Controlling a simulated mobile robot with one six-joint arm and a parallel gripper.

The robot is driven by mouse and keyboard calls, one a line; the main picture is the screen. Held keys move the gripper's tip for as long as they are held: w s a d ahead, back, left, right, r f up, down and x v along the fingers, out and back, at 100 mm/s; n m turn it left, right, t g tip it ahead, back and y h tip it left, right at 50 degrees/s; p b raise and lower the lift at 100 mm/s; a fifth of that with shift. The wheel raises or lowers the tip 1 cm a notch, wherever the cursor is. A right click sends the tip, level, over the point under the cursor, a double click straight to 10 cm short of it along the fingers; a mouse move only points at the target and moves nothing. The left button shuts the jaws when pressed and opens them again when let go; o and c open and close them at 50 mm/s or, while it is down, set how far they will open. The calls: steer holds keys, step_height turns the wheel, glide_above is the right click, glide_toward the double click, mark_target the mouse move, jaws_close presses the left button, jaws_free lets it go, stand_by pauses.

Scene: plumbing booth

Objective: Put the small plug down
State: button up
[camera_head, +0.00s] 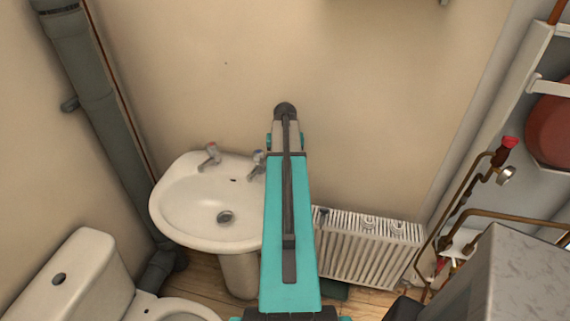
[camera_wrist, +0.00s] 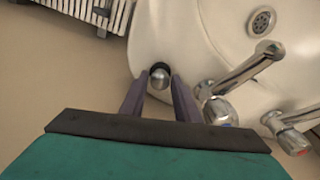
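My gripper's two dark fingers (camera_wrist: 160,76) reach over the basin's rim in the wrist view. A small round plug (camera_wrist: 159,79), grey and shiny with a dark upper part, sits between the fingertips. The fingers look closed on its sides. The plug shows over the basin's corner beside a tap; I cannot tell whether it touches the rim. In the head view my teal arm hides the gripper's fingers and the plug.
The white basin (camera_head: 185,208) has two chrome taps (camera_head: 210,155) and a drain (camera_wrist: 262,20). A white radiator (camera_head: 365,245) is right of it, a toilet (camera_head: 70,275) at lower left. Copper pipes (camera_head: 470,185) and a grey-topped unit (camera_head: 525,275) are at the right.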

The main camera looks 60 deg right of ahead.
steer(key=shift+o, duration=1)
steer(key=shift+r, duration=0.2)
step_height(320, 180, up, 12)
steer(key=a+b, duration=0.1)
steer(key=b, duration=0.1)
steer(key=shift+s+b, duration=0.35)
steer(key=shift+s, duration=0.05)
steer(key=shift+a, duration=0.1)
stand_by(0.3)
